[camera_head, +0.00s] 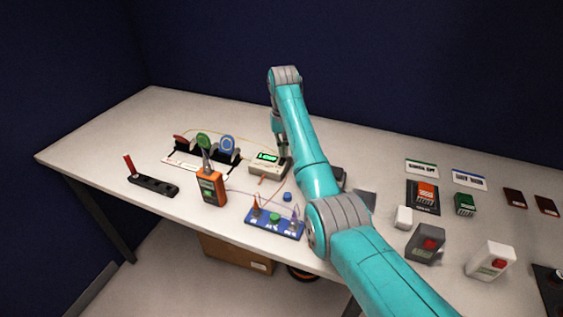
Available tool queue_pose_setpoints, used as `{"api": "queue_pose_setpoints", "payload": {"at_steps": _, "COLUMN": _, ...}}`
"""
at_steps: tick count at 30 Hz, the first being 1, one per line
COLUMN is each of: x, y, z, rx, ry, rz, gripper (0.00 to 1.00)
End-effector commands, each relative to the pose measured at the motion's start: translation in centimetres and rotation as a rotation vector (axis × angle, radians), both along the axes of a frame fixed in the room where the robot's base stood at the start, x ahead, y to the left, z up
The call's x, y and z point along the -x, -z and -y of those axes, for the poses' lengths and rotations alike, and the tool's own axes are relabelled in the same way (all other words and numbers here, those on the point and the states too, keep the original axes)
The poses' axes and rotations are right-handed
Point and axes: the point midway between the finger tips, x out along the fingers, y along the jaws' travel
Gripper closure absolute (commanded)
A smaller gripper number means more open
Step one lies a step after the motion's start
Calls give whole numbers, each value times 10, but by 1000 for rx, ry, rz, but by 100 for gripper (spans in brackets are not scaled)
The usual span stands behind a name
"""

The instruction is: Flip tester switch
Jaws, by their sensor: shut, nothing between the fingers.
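A small beige box with a lit green display (267,165) sits near the middle of the table; it looks like the tester. Its switch is too small to make out and may be hidden by my gripper. My gripper (284,153) points down at the right side of this box, fingers shut and empty. I cannot tell whether the fingertips touch it.
A blue board (275,224) with coloured parts lies at the front edge. A rack with coloured discs (203,150) stands behind left. Thin wires run between these. A black strip with a red peg (153,185) is at left. Several boxes and cards fill the right side. The far left table is clear.

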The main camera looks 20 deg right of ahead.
Motion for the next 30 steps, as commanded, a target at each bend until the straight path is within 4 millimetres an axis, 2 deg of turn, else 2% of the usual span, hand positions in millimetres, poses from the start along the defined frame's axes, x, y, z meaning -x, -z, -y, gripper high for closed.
{"api": "queue_pose_setpoints", "payload": {"at_steps": 30, "x": 0, "y": 10, "z": 0, "rx": 0, "ry": 0, "rz": 0, "gripper": 100}}
